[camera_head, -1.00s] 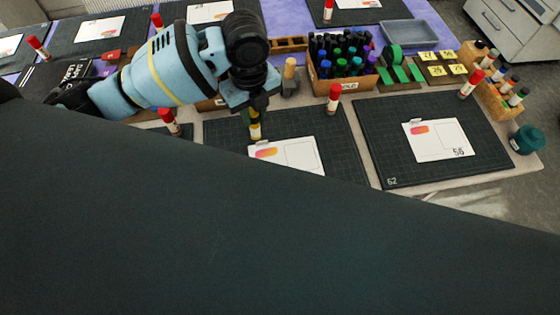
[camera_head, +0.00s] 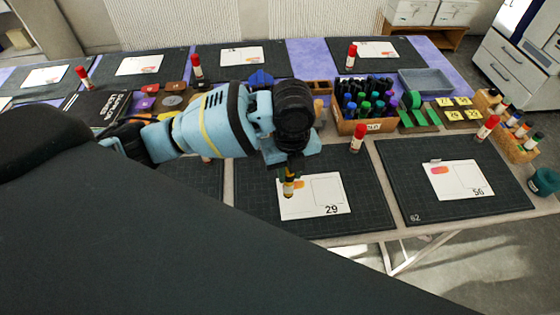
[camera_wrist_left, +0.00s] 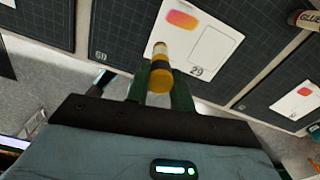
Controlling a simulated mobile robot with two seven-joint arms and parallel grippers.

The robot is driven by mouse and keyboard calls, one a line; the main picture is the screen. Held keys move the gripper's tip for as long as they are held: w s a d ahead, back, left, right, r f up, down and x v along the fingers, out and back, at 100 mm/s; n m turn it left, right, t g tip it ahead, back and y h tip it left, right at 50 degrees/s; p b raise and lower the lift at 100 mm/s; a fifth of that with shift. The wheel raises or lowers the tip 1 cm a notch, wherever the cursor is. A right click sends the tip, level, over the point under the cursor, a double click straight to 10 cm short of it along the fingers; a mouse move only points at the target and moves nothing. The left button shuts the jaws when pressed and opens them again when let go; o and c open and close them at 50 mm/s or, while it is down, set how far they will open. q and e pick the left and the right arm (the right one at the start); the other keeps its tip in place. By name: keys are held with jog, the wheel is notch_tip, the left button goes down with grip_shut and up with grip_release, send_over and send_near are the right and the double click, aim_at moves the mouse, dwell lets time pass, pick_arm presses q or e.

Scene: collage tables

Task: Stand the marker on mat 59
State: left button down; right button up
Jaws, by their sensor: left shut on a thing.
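My left gripper (camera_head: 289,168) is shut on the marker (camera_head: 289,187), which has a yellow body with a dark band. The marker points down over the dark cutting mat (camera_head: 370,205) that bears a white card numbered 29 (camera_head: 327,191). In the left wrist view the marker (camera_wrist_left: 160,77) sits between the two green fingers of the gripper (camera_wrist_left: 161,92), its end toward the card (camera_wrist_left: 208,38). A small number at that mat's corner looks like 59 or 69. I cannot tell whether the marker touches the card or mat. My right gripper is not in view.
Mat 62 (camera_head: 425,207) with card 56 (camera_head: 458,181) lies to the right. A box of several markers (camera_head: 375,126), green blocks (camera_head: 418,117) and a grey tray (camera_head: 427,83) stand behind.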

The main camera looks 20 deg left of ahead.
pick_arm(q)
jog(key=w+a+f, duration=0.2)
jog(key=w+a, duration=0.1)
jog(key=a, duration=0.4)
jog(key=w+a+f, duration=0.3)
jog(key=w+a, duration=0.1)
jog(key=a, duration=0.3)
jog(key=shift+a, duration=0.15)
jog(key=shift+s, duration=0.1)
jog(key=shift+f, duration=0.1)
jog(key=c, duration=1.6)
grip_release()
jog(key=o, duration=0.4)
